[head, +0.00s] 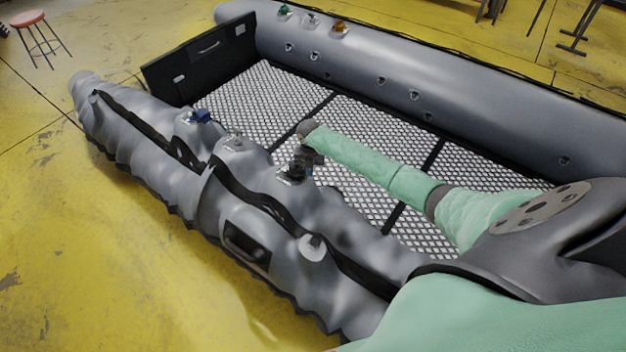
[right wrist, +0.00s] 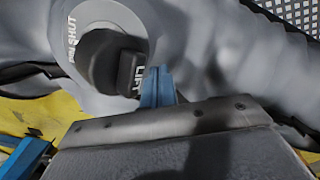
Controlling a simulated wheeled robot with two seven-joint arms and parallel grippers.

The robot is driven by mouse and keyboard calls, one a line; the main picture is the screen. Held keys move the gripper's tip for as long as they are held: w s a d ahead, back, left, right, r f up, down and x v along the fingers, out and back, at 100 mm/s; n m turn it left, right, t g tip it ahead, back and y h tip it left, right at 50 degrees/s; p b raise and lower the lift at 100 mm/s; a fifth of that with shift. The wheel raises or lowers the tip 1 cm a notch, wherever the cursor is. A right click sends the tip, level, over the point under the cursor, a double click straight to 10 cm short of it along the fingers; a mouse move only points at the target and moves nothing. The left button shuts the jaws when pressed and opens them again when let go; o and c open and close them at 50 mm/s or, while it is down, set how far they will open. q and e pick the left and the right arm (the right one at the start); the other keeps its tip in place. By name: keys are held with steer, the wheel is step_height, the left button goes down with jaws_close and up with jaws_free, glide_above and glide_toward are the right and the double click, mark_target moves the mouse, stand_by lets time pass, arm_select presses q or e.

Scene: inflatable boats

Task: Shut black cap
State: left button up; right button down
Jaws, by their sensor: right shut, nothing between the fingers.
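I cannot tell whether the cap is fully seated. My right gripper (right wrist: 158,86) has blue fingertips, is shut and empty, and its tip is right beside the cap; contact is unclear. In the head view my right gripper (head: 303,161) is small and dark over the valve on the near tube, and largely hides the cap there. My left gripper is not in view.
The soft, wrinkled near tube (head: 205,185) of the boat carries a blue cap (head: 201,116) and a grey valve (head: 235,142). The smoother far tube (head: 450,70) has green (head: 284,10) and orange (head: 340,26) caps. A red stool (head: 27,18) stands far left.

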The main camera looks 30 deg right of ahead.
steer(key=shift+w+r, duration=0.1)
steer(key=shift+r, duration=0.1)
steer(key=shift+d+r, duration=0.1)
steer(key=shift+r, duration=0.2)
steer(key=shift+w+r, duration=0.15)
steer(key=shift+w, duration=0.55)
steer(key=shift+w+a+r, duration=0.2)
steer(key=shift+w+a+b, duration=0.25)
steer(key=shift+w+b, duration=0.1)
steer(key=shift+w, duration=0.3)
steer(key=shift+w+a+b, duration=0.2)
steer(key=shift+w+b, duration=0.15)
steer(key=shift+w, duration=0.25)
steer(key=shift+w+a+f+b, duration=0.25)
steer(key=shift+w+a+b, duration=0.2)
steer(key=shift+w, duration=0.25)
steer(key=shift+w+r, duration=0.1)
